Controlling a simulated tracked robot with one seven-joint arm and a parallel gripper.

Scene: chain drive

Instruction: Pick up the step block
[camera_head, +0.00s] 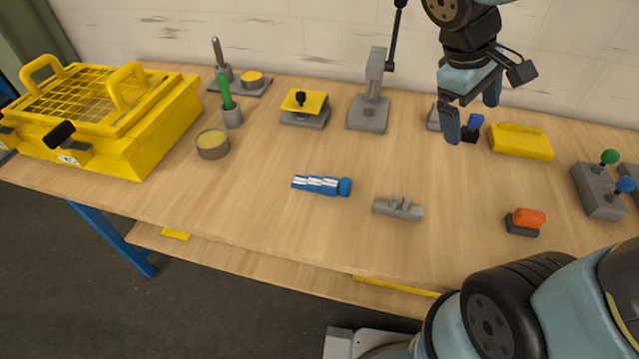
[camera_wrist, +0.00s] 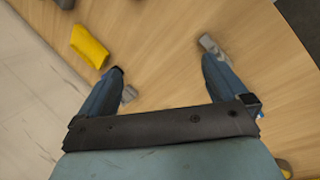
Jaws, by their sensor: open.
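I cannot tell for sure which piece is the step block; the likeliest is a small grey block with short raised parts on top (camera_head: 398,209), near the front middle of the table. What seems to be the same block shows in the wrist view (camera_wrist: 211,45), just beyond the right fingertip. My gripper (camera_head: 472,121) is open and empty, above the back right of the table. In the wrist view my gripper (camera_wrist: 163,64) has its fingers spread wide with bare wood between them. The grey block lies apart from it, nearer the table's front edge.
A yellow block (camera_head: 521,142) lies right of my gripper. A blue striped piece (camera_head: 321,185) lies left of the grey block; an orange-and-black piece (camera_head: 525,221) lies to its right. A lever box (camera_head: 597,192) stands far right, a grey upright stand (camera_head: 372,100) at the back.

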